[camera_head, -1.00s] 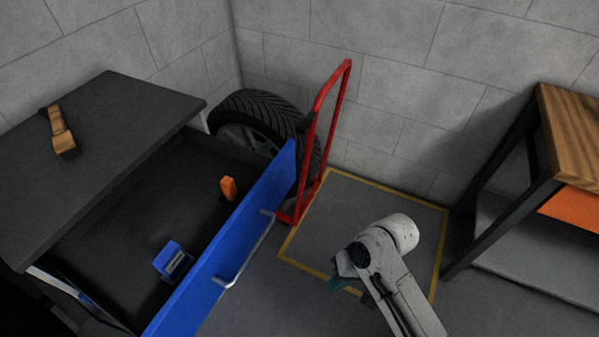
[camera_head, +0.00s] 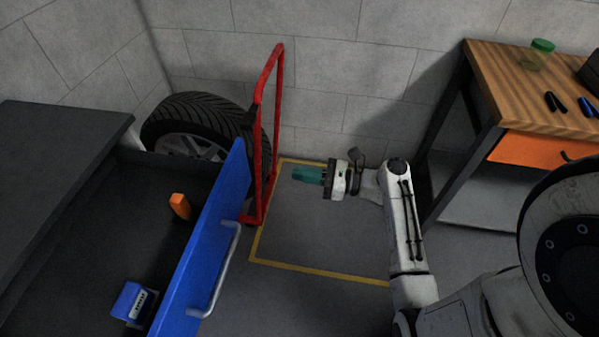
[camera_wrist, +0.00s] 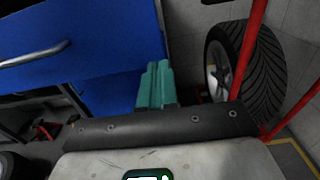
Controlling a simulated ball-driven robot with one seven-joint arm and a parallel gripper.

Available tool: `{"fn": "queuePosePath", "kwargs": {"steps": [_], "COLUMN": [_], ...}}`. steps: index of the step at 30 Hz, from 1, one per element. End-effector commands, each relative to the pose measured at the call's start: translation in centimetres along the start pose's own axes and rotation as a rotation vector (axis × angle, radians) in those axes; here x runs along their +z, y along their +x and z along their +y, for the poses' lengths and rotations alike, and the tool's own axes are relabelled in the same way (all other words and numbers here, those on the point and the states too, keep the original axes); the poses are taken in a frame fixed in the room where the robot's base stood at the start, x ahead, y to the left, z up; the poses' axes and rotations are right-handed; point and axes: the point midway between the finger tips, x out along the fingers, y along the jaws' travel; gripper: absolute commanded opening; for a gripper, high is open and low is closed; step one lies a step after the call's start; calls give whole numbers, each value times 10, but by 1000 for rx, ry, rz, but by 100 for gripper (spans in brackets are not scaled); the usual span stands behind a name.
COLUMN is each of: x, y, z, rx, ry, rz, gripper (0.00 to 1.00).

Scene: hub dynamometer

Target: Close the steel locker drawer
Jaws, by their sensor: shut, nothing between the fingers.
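The steel locker drawer (camera_head: 203,250) stands pulled out, with a blue front and a silver bar handle (camera_head: 222,268). Its dark inside holds an orange item (camera_head: 180,206) and a blue box with a pale label (camera_head: 134,303). The blue front (camera_wrist: 100,55) and handle (camera_wrist: 35,54) also show in the wrist view. My gripper (camera_head: 296,174) has teal fingers, shut and empty, pointing left toward the drawer front. It is to the right of the drawer, apart from it in the head view. In the wrist view the fingers (camera_wrist: 156,84) overlap the blue front; I cannot tell the exact gap.
A red hand truck (camera_head: 266,130) and a tyre (camera_head: 190,130) stand behind the drawer front, near the wall. A wooden workbench (camera_head: 520,85) with an orange drawer (camera_head: 540,151) is at the right. Yellow-lined floor (camera_head: 310,230) lies clear between.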

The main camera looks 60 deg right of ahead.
Motion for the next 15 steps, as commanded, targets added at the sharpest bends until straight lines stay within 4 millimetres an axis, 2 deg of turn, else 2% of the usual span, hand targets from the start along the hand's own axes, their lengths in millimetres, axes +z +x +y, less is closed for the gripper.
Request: {"fn": "queuePosePath", "kwargs": {"steps": [9,15], "x": [0,0], "y": [64,95], "z": [1,1], "rx": [6,3], "ry": [-2,-3], "rz": [1,2], "gripper": [0,0]}}
